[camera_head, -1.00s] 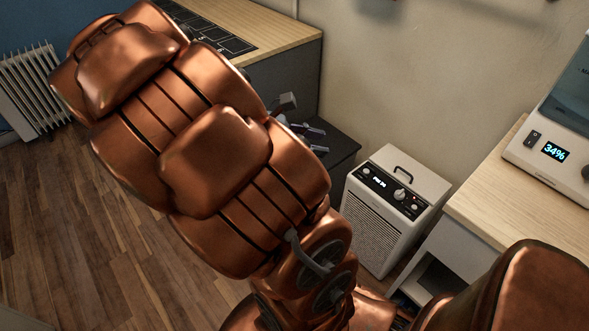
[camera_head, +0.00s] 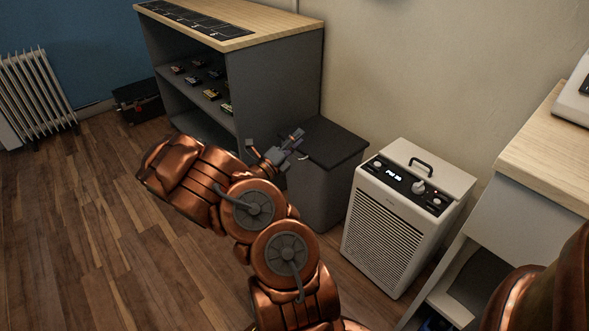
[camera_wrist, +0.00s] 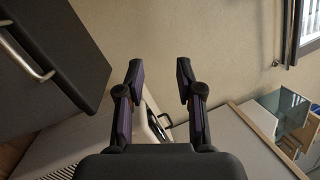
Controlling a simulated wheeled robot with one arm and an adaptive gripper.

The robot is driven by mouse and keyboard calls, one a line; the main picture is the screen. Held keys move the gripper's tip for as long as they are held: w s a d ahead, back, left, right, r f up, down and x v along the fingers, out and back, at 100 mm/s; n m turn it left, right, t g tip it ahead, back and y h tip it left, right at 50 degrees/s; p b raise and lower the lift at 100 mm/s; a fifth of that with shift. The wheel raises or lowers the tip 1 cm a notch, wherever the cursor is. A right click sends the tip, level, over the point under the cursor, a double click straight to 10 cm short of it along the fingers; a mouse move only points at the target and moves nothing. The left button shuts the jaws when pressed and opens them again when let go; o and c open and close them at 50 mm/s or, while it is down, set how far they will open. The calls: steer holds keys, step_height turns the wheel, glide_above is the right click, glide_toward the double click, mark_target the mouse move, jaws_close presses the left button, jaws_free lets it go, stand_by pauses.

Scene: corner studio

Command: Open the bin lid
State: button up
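The bin (camera_head: 321,190) is a dark grey box standing between the shelf unit and a white appliance. Its flat dark lid (camera_head: 338,143) lies shut on top. In the wrist view the lid (camera_wrist: 85,35) fills the upper left, with a curved metal handle (camera_wrist: 27,52) on its front edge. My gripper (camera_head: 293,141) is by the lid's left front edge in the head view. In the wrist view my gripper (camera_wrist: 159,69) is open, its two fingers apart with nothing between them. The handle is to the left of the fingers, outside them.
The white appliance (camera_head: 385,230) with a top handle stands close right of the bin. A shelf unit (camera_head: 275,80) with small items is behind left. A pale desk (camera_head: 550,150) is at the right. A radiator (camera_head: 35,95) is far left. Wood floor (camera_head: 90,220) at left is clear.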

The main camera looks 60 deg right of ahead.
mark_target(295, 156)
steer(key=w+f+n+t+y+b, duration=0.1)
steer(key=w+f+n+t+b, duration=0.2)
steer(key=f, duration=0.5)
steer(key=w+f+n+t+b, duration=0.15)
steer(key=f+n, duration=0.25)
steer(key=f, duration=0.4)
steer(key=shift+t, duration=0.25)
steer(key=shift+w+d+r+b, duration=0.25)
steer(key=shift+d+b, duration=0.15)
steer(key=shift+d, duration=1)
steer(key=shift+w+d+r+b, duration=0.25)
steer(key=shift+d+b, duration=0.15)
steer(key=shift+d, duration=0.95)
steer(key=shift+w+d+r+b, duration=0.25)
steer(key=shift+d+b, duration=0.15)
steer(key=shift+d, duration=1)
steer(key=shift+c, duration=0.4)
jaws_close()
